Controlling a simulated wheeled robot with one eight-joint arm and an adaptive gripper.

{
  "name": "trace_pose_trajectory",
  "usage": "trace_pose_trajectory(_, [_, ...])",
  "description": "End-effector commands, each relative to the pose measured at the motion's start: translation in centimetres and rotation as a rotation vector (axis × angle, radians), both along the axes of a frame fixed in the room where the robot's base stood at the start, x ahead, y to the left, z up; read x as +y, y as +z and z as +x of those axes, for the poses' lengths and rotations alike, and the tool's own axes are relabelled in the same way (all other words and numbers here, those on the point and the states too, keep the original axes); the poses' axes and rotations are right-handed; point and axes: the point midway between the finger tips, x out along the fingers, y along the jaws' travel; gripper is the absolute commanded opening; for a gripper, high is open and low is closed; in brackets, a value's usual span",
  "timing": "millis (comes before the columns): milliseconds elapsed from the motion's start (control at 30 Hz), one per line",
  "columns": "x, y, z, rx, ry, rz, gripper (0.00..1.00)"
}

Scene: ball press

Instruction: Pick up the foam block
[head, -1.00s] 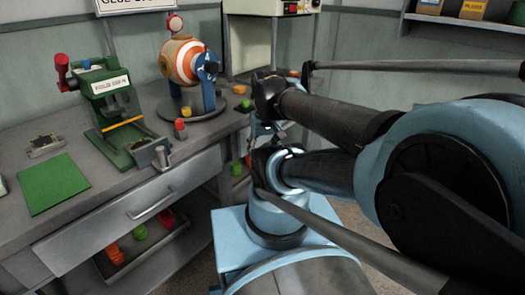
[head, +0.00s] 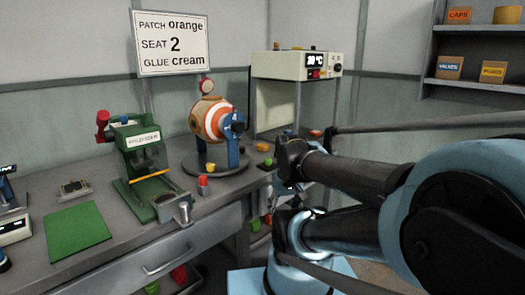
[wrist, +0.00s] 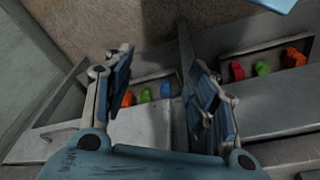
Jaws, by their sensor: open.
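No single piece is clearly marked as the foam block. Small coloured pieces that could be foam lie in two open trays or drawers in the wrist view. One holds an orange piece (wrist: 128,98), a green piece (wrist: 146,95) and a blue piece (wrist: 165,90). The other holds a red piece (wrist: 237,70), a green piece (wrist: 262,68) and an orange-red piece (wrist: 292,58). My gripper (wrist: 155,62) is open with nothing between its fingers, above the trays. In the head view my arm largely hides it.
The bench holds a green press (head: 140,150), a green mat (head: 76,231) and a striped ball (head: 214,120) on a stand. A sign (head: 172,43) reads patch orange, seat 2, glue cream. A white oven-like box (head: 270,92) stands behind. An open drawer (head: 172,262) juts below the bench.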

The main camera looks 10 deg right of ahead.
Motion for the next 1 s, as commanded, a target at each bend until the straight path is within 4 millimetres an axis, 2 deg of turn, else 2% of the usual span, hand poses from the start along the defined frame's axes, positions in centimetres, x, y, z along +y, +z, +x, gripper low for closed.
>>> trace_pose_trajectory(133, [0.0,0.7,-0.6,-0.012,0.004,0.001,0.57])
trace_pose_trajectory(267, [0.2,2.5,0.9,-0.016,0.031,0.008,0.57])
trace_pose_trajectory(600, [0.3,10.8,9.6,-0.044,0.184,0.038,0.57])
trace_pose_trajectory(1000, [-0.6,18.5,21.9,-0.099,0.371,0.065,0.57])
